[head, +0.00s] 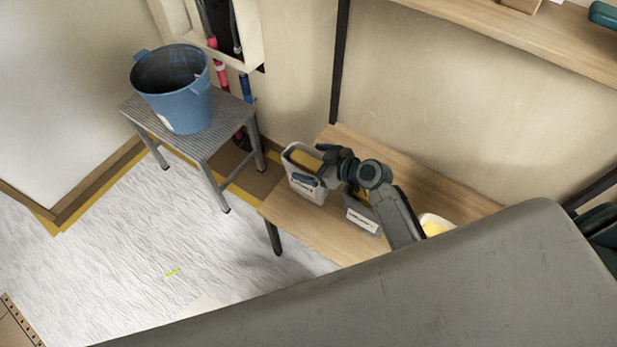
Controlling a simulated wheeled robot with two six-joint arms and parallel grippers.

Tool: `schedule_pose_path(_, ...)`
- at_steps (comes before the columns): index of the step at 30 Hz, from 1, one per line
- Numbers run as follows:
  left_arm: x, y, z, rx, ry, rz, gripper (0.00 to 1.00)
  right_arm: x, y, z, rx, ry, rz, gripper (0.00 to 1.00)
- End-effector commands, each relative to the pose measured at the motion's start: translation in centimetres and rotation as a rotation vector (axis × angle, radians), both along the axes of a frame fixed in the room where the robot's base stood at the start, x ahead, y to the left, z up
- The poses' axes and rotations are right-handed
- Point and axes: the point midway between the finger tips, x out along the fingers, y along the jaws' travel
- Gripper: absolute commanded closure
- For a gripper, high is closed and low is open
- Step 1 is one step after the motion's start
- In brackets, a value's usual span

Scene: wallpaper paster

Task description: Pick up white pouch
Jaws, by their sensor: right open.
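My right gripper (318,176) is at the right side of a pale grey-white open container (292,158) on the wooden bench, at its rim. The gripper is open; its fingertips are small and partly hidden by my arm. The container has a dark printed label on its front and something yellow-brown inside. I cannot make out a separate white pouch for certain. Whether the gripper touches the container cannot be told. My left gripper is not in view.
A grey labelled bin (362,217) and a white tub with yellow contents (434,225) stand on the bench (290,217). A blue bucket (180,105) sits on a metal stool (223,128). A large grey surface (400,290) fills the foreground. A shelf (520,40) hangs above.

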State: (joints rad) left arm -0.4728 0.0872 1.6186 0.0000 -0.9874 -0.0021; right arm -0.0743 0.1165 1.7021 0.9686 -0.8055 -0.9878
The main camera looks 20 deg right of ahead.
Motion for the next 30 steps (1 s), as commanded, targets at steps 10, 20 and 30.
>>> schedule_pose_path(10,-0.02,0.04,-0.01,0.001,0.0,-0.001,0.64,0.04,0.02,-0.03,0.0,0.0,0.0,0.31)
schedule_pose_path(20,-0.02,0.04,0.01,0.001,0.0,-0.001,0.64,0.02,0.01,-0.02,0.0,0.0,0.0,0.96)
schedule_pose_path(30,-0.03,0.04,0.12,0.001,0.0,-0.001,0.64,0.13,0.03,0.83,0.001,-0.005,0.0,1.0)
